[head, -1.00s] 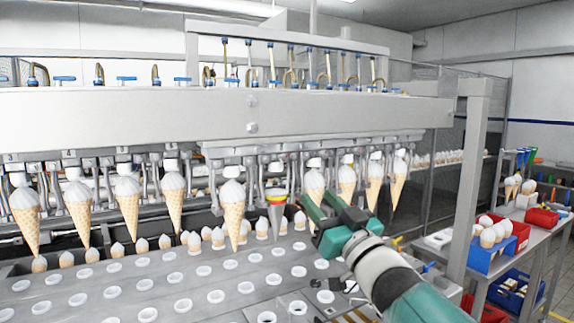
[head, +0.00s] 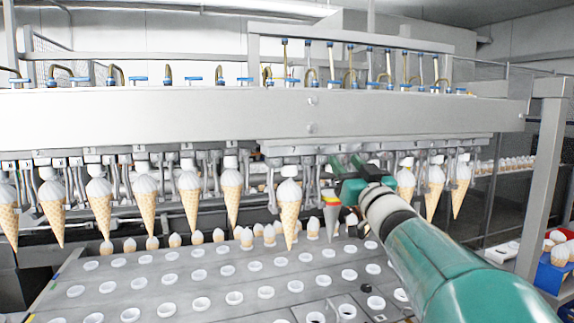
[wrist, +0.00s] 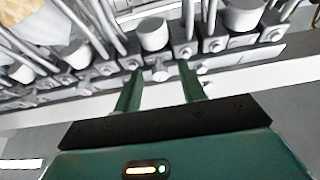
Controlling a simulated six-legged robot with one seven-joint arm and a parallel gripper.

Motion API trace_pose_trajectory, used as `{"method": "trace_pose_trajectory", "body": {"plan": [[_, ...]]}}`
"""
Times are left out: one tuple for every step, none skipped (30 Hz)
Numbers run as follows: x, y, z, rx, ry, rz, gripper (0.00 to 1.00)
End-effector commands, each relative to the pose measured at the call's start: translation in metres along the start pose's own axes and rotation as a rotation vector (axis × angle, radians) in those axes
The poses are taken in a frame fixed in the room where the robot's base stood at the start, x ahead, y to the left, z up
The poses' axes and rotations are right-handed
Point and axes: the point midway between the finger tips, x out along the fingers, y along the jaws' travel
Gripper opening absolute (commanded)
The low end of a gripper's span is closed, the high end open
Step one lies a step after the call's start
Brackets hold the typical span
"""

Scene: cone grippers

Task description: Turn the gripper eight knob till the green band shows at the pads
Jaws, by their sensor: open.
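A grey gauge cone (head: 331,213) with coloured bands at its top hangs in the row of ice-cream cones, just left of my arm. Red and yellow-orange show on it; I cannot make out a green band at the pads. My gripper (head: 348,162) is raised to the holder bar above this cone. In the wrist view my gripper (wrist: 160,70) is open, its two green fingers pointing at the bar. A small round knob (wrist: 160,75) on the bar shows between the fingertips. I cannot tell whether the fingers touch it.
White-topped cones (head: 290,212) hang on both sides of the gauge cone. Below is a grey tray plate (head: 220,285) with rows of white-rimmed holes. The long machine beam (head: 200,115) runs above my gripper. A frame post (head: 545,180) stands at the right.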

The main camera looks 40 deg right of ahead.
Motion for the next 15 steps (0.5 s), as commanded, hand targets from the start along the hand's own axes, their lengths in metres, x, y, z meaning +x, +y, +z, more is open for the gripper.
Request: {"method": "trace_pose_trajectory", "body": {"plan": [[0.0004, 0.0, -0.0002, 0.0, 0.0, 0.0, 0.41], [0.0004, 0.0, -0.0002, 0.0, 0.0, 0.0, 0.41], [0.0003, 0.0, -0.0002, 0.0, 0.0, 0.0, 0.41], [0.0003, 0.0, -0.0002, 0.0, 0.0, 0.0, 0.41], [0.0002, 0.0, -0.0002, 0.0, 0.0, 0.0, 0.41], [0.0002, 0.0, -0.0002, 0.0, 0.0, 0.0, 0.39], [0.0001, 0.0, -0.0002, 0.0, 0.0, 0.0, 0.33], [0.0001, 0.0, -0.0001, 0.0, 0.0, 0.0, 0.27], [0.0001, 0.0, -0.0001, 0.0, 0.0, 0.0, 0.19], [0.0, 0.0, -0.0001, 0.0, 0.0, 0.0, 0.13], [0.0, 0.0, -0.0001, 0.0, 0.0, 0.0, 0.07], [0.0, 0.0001, -0.0001, 0.0, 0.0, 0.0, 0.0], [-0.0001, 0.0001, -0.0001, 0.0, 0.0, 0.0, 0.0], [-0.0001, 0.0001, -0.0002, 0.0, 0.0, 0.0, 0.0], [-0.0001, 0.0002, -0.0001, -0.002, 0.0, -0.001, 0.0]]}}
